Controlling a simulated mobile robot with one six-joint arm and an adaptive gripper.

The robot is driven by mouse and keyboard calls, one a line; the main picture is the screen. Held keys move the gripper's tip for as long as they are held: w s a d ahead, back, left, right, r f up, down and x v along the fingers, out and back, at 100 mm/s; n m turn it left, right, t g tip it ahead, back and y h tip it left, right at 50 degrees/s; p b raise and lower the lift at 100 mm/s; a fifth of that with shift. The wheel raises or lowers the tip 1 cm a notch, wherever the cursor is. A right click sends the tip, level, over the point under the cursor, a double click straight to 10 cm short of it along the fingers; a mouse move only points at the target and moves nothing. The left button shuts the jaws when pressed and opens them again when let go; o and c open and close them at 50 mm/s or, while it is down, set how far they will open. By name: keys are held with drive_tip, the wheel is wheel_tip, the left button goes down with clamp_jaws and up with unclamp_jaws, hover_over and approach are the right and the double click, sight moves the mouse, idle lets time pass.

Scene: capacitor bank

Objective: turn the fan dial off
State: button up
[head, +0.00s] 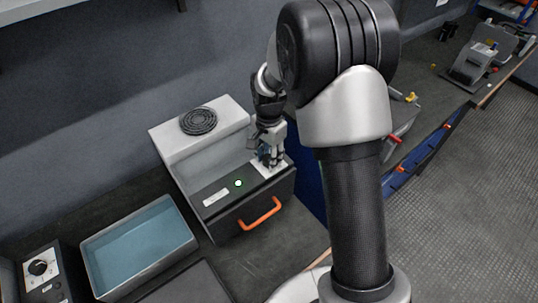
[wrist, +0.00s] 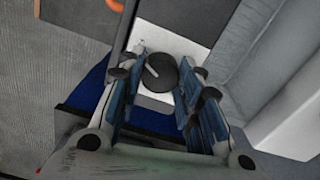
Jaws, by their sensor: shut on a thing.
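The fan dial (wrist: 162,73) is a round black knob with a pale pointer mark, on a white plate (wrist: 157,100) in the wrist view. My gripper (wrist: 164,68) has its blue-padded fingers on either side of the dial, shut on it. In the head view my gripper (head: 270,157) reaches down to the white plate (head: 264,170) at the right end of the unit's front panel and hides the dial there. The unit (head: 178,143) has a round black fan grille (head: 198,121) on top and a lit green lamp (head: 238,183) on the panel.
An orange handle (head: 260,214) sticks out from the unit's front. A blue-lined tray (head: 93,277) stands to its left, with another dial box (head: 42,268) at the far left. More equipment (head: 478,62) stands on the bench at the back right.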

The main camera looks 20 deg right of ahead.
drive_tip(key=n+p, duration=0.2)
drive_tip(key=n, duration=0.4)
drive_tip(key=shift+r+p, duration=0.1)
drive_tip(key=shift+p, duration=0.2)
drive_tip(key=n+p, duration=0.1)
drive_tip(key=n, duration=0.4)
drive_tip(key=shift+n, duration=0.3)
drive_tip(key=o, duration=1.1)
wheel_tip(320, 180, up, 12)
idle(0.6)
